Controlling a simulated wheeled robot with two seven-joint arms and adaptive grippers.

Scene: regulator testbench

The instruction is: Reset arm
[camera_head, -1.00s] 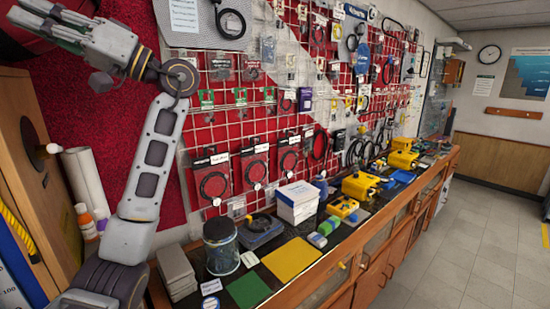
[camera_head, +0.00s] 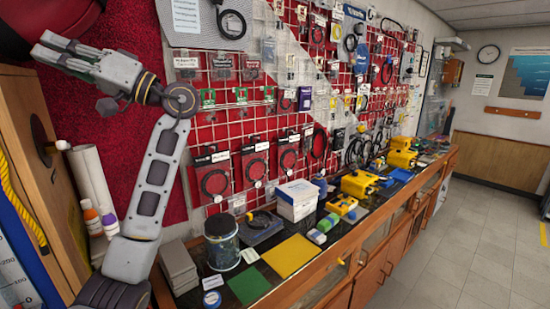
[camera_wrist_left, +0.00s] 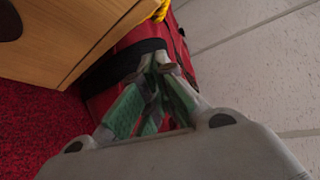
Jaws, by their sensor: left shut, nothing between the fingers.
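My left arm rises from the bottom left of the head view, and its gripper (camera_head: 62,54) is raised high at the upper left, in front of the red wall. The gripper points left and looks shut and empty. In the left wrist view its fingers (camera_wrist_left: 155,65) come together with nothing between them. Behind them show a red bag-like thing (camera_wrist_left: 130,47) and a wooden cabinet (camera_wrist_left: 70,30). My right gripper is in neither view.
A long counter (camera_head: 330,262) runs to the back right, with a glass jar (camera_head: 222,245), a white box (camera_head: 297,203) and yellow devices (camera_head: 360,184). A pegboard of hanging parts stands behind it. Floor at the right (camera_head: 450,250) is clear.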

